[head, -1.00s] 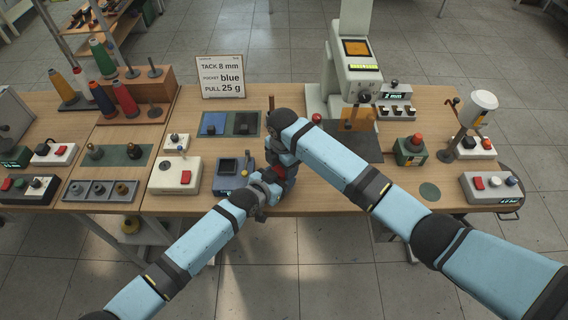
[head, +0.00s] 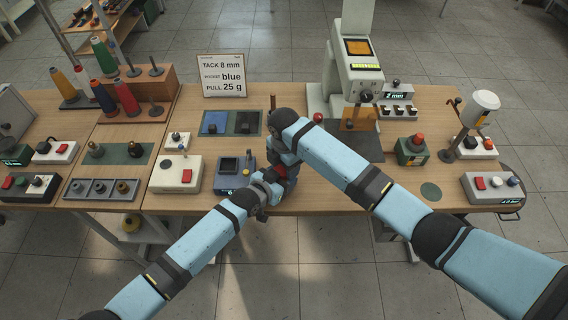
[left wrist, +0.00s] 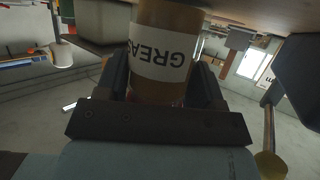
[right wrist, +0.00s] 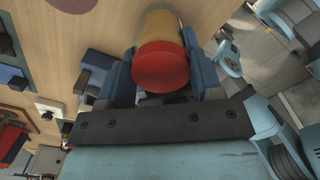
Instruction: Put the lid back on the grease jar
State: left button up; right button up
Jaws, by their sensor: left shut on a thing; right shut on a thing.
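The grease jar is an amber cylinder with a white label reading "GREA". In the left wrist view the jar (left wrist: 168,50) stands between the fingers of my left gripper (left wrist: 160,85), which is shut on it. In the right wrist view the red lid (right wrist: 161,68) is between the fingers of my right gripper (right wrist: 165,80), shut on it. The amber jar body (right wrist: 160,27) shows directly beyond the lid, in line with it. Whether the lid is fully seated cannot be told. In the head view my arms hide most of the jar and lid.
A blue-grey device (head: 236,172) stands close left of the grippers on the wooden table. A press machine (head: 352,55) stands behind to the right. A white control box (head: 176,174) is further left. The table's front edge is just below the grippers.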

pick_arm(q)
jog(key=shift+w+d+r, duration=0.1)
jog(key=shift+r, duration=0.05)
pick_arm(e)
jog(key=shift+w+d, duration=0.1)
jog(key=shift+d, duration=0.05)
jog(key=shift+r, duration=0.35)
dwell(0.6)
jog(key=shift+a+f, duration=0.2)
jog(key=shift+f, duration=0.15)
